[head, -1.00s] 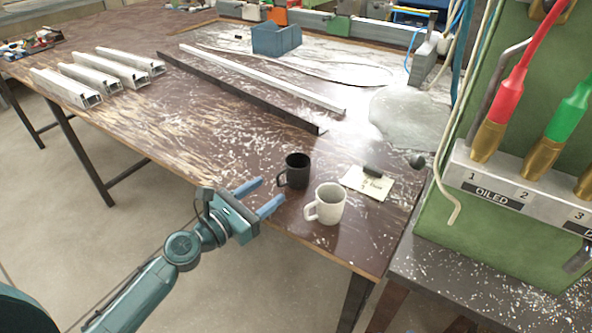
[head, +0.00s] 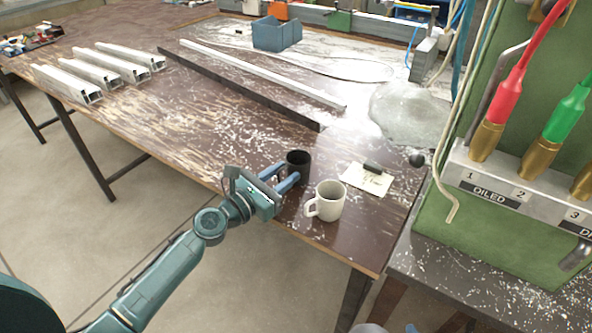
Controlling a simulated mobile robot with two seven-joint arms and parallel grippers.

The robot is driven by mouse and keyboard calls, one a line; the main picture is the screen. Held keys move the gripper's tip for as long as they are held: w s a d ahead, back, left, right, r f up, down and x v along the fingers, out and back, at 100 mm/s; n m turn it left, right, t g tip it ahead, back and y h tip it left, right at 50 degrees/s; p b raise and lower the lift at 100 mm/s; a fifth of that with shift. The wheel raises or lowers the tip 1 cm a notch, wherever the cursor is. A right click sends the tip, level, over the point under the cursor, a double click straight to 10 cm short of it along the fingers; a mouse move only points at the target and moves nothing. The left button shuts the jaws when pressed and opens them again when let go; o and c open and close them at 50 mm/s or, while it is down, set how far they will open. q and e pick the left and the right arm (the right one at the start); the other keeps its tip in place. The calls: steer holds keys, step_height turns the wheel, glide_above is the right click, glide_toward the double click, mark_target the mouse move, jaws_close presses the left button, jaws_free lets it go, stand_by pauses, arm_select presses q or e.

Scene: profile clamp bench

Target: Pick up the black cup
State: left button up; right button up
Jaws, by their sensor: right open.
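The black cup (head: 299,163) stands upright on the brown table near its front edge. My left gripper (head: 283,176) is at the cup's left side, where the handle was visible. Its two blue fingers reach toward the cup and hide the handle and part of the lower wall. A narrow gap shows between the fingers; whether they press on the handle I cannot tell. My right gripper (head: 390,328) shows only as a small part at the bottom edge, open and well away from the cup.
A white mug (head: 326,201) stands close to the right of the black cup. A paper note (head: 367,180) with a dark object on it lies further right. Long metal bars (head: 262,73) lie behind. A green panel (head: 480,190) with hoses rises at the right.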

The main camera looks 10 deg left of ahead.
arm_select(q)
jaws_close()
steer(key=shift+r, duration=0.1)
stand_by(0.4)
